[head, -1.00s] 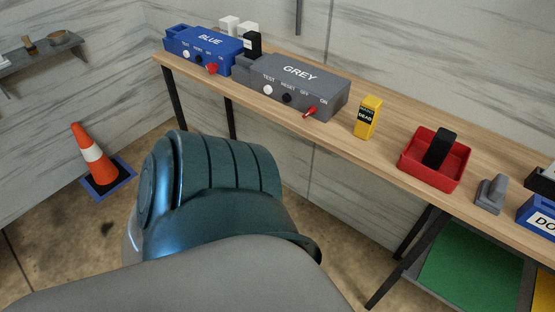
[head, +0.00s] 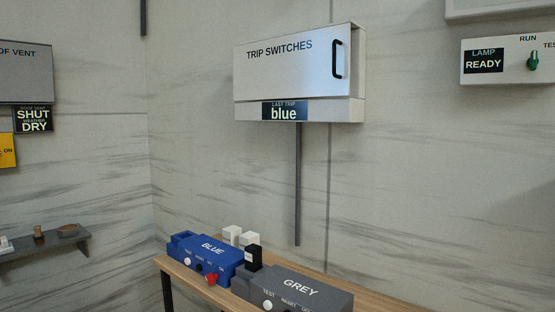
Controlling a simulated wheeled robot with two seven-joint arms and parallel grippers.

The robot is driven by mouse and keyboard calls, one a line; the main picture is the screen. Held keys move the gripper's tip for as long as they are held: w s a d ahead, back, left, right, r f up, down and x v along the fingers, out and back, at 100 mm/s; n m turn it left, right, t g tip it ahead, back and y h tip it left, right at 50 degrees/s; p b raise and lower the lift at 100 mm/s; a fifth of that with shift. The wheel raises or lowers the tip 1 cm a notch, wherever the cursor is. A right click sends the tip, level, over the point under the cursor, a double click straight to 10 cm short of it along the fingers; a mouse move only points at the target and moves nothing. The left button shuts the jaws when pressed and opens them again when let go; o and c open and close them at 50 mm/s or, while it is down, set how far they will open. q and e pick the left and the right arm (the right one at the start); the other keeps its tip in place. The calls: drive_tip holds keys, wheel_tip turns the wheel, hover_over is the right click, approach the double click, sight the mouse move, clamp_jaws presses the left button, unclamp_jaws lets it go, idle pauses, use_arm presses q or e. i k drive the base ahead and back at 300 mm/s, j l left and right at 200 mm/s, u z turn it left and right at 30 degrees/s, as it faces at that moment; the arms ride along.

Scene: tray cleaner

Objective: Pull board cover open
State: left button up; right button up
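The board cover (head: 285,72) is the pale front of a wall box marked TRIP SWITCHES. It looks shut. A black upright handle (head: 338,59) sits near its right edge. Below the cover, a strip carries a dark label (head: 285,111) reading LAST TRIP blue. Neither of my grippers shows in the head view, so nothing of mine is seen touching the cover or handle.
Below stands a wooden bench (head: 375,301) with a blue box (head: 206,255) and a grey box (head: 295,290). A lamp panel (head: 510,60) reading READY is on the right wall. A small shelf (head: 40,246) is at left. The space before the cover looks clear.

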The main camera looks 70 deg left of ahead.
sight(316, 64)
drive_tip(key=i+j, duration=0.4)
drive_tip(key=u, duration=2.4)
